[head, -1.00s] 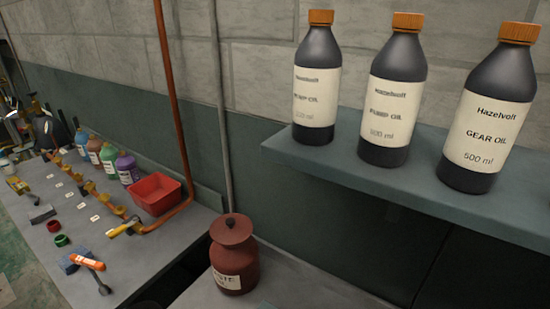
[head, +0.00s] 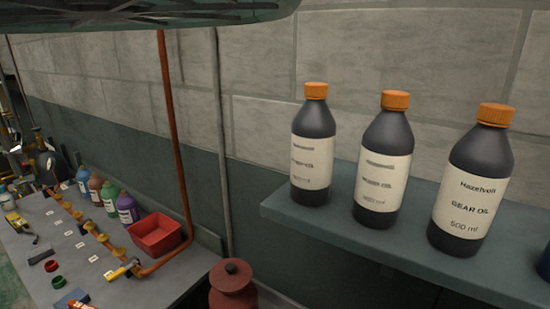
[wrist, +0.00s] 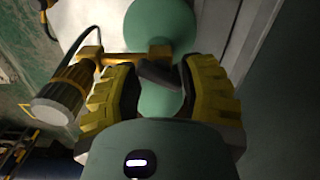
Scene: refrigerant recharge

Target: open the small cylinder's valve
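In the wrist view, a green rounded cylinder (wrist: 160,24) fills the top middle, close up. A dark grey piece (wrist: 158,76), perhaps the valve's handle, sits at the fitting's right end. My gripper (wrist: 161,77), with yellow and black fingers, has its fingers apart on either side of this piece. Contact cannot be made out. The head view does not show the gripper or a clear view of this cylinder.
In the head view, a shelf (head: 280,208) on the right holds dark oil bottles (head: 383,160). A bench (head: 150,290) on the left carries a red bin (head: 156,235), coloured bottles and a brass manifold (head: 95,230). A red-brown jar (head: 232,285) stands at the bottom middle.

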